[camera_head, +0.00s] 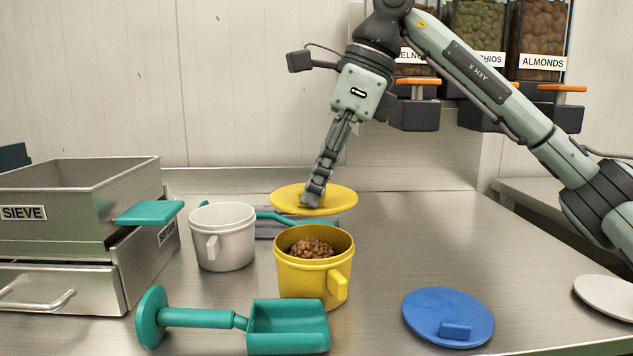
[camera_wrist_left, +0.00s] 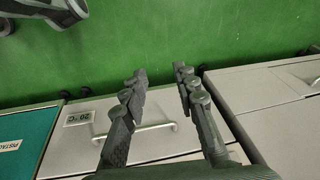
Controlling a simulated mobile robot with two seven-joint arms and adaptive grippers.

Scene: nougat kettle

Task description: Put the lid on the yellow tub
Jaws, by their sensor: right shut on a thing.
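The yellow tub (camera_head: 313,275) stands upright and open on the steel counter, with brown nuts inside and its handle toward the lower right. My right gripper (camera_head: 313,200) is shut on the yellow lid (camera_head: 343,198). It holds the lid behind and above the tub, apart from the rim. The grip itself is partly hidden by the fingers. My left gripper (camera_wrist_left: 158,85) shows only in the left wrist view, its fingers apart with nothing between them, over a green floor and cabinet fronts.
A white tub (camera_head: 222,240) stands left of the yellow tub. A teal scoop (camera_head: 287,326) lies in front. A blue lid (camera_head: 448,316) and a pale lid (camera_head: 607,296) lie to the right. Steel sieve boxes (camera_head: 75,235) fill the left. The counter's right middle is clear.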

